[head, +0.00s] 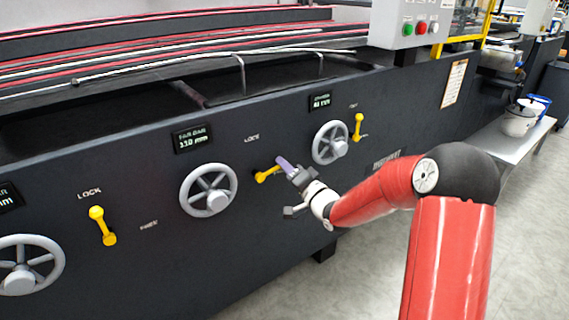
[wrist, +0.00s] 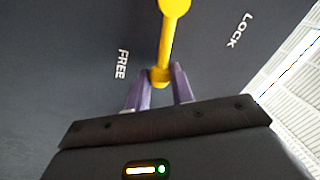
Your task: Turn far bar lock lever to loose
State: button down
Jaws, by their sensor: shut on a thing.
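The far bar lock lever (head: 267,174) is yellow and sits on the dark machine panel, right of the handwheel under the far bar display. In the head view it lies slanted, close to level. My gripper (head: 283,163) is at this lever, its purple fingers partly covering it. In the wrist view the lever (wrist: 167,42) runs from a round yellow end at the top edge down to a knob between my fingers (wrist: 160,78). My gripper is shut on that knob end. The word FREE (wrist: 122,64) shows left of the lever and LOCK (wrist: 239,30) right of it.
The far bar handwheel (head: 208,190) is left of my gripper, and another handwheel (head: 330,142) is close on the right. Other yellow levers stand at the left (head: 102,226) and right (head: 358,127). The floor (head: 340,270) in front of the panel is clear.

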jog(key=shift+f+m+h, duration=0.3)
jog(key=shift+f+m, duration=0.25)
jog(key=shift+m, duration=0.25)
jog(key=c, duration=1.2)
grip_release()
jog(key=v, duration=0.7)
jog(key=shift+s+d+f+b, duration=0.2)
jog(key=shift+s+d+b, duration=0.1)
jog(key=shift+b, duration=0.1)
